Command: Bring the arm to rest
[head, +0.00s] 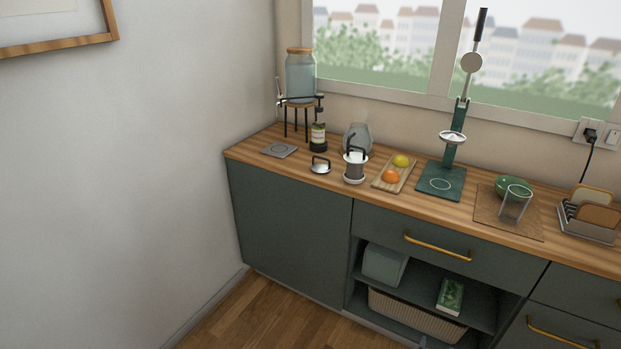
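My gripper and arm do not show clearly in the head view, so I cannot see the gripper's pose or what it holds. A small bluish-grey shape sits at the bottom edge, too cut off to identify. The wooden counter (336,190) runs along the wall under the window, above dark green cabinets (290,230).
On the counter stand a glass dispenser (300,77), dark bottle (318,138), tall green press (442,180), wooden fruit tray (383,186), green bowl (512,187) and toast rack (587,225). Brass handles (437,247) mark the drawers. An open shelf holds a basket (415,318). Floor (240,315) at lower left is clear.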

